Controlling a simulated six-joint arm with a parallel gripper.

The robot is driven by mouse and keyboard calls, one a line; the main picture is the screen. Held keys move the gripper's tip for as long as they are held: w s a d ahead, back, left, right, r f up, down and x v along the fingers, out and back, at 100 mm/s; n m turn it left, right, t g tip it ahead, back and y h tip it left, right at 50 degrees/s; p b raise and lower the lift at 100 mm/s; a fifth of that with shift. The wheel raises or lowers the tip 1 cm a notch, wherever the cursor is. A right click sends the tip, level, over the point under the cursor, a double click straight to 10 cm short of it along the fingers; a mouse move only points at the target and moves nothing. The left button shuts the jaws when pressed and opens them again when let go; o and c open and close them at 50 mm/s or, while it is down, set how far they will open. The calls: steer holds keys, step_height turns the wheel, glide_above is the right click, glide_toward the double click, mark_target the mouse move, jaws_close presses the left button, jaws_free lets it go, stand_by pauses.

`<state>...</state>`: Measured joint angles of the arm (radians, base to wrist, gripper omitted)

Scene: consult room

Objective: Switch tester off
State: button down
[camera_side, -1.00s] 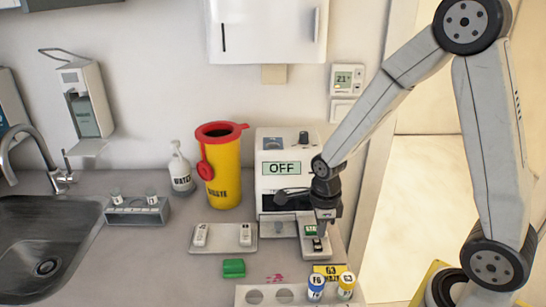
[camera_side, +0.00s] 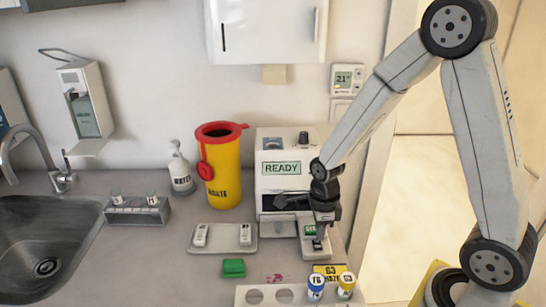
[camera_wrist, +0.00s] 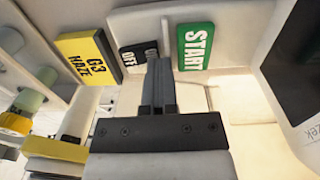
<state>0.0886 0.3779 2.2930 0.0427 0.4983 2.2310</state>
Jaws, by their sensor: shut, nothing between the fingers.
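The white tester (camera_side: 264,147) stands against the wall, and its display (camera_side: 282,169) reads READY. Its front panel carries a green START button (camera_wrist: 195,46), also seen in the side view (camera_side: 310,230). Beside it is a black rocker switch (camera_wrist: 133,60) marked OFF at its visible end; my fingers hide part of its other end. My gripper (camera_wrist: 159,64) is shut and empty, with its tips at the switch; I cannot tell whether they touch it. In the side view my gripper (camera_side: 319,243) points down over the tester's front panel.
A yellow G3 HAZE block (camera_wrist: 86,57) lies close by the switch. A rack (camera_side: 241,294) with blue- and yellow-capped vials stands in front. A tray (camera_side: 222,246), a green block (camera_side: 234,268) and a yellow waste bin (camera_side: 223,182) are left of the tester.

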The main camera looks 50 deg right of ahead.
steer(key=shift+s+a, duration=0.15)
steer(key=shift+s, duration=0.05)
steer(key=shift+s+a+r, duration=0.35)
steer(key=shift+r, duration=0.15)
stand_by(0.5)
step_height(320, 180, up, 14)
steer(key=w+d, duration=0.1)
steer(key=w, duration=0.1)
steer(key=shift+d+f, duration=0.25)
steer(key=shift+d, duration=0.15)
steer(key=shift+s+f, duration=0.1)
stand_by(0.4)
steer(key=s+a+f+n+t, duration=0.1)
steer(key=f+n, duration=0.3)
steer(key=n, duration=0.9)
steer(key=s+a+f+n+t, duration=0.1)
steer(key=s+a+f+n, duration=0.1)
steer(key=n, duration=1.2)
step_height(320, 180, down, 2)
steer(key=shift+s+a+f+t, duration=0.2)
steer(key=shift+s+t, duration=0.2)
steer(key=shift+s, duration=0.3)
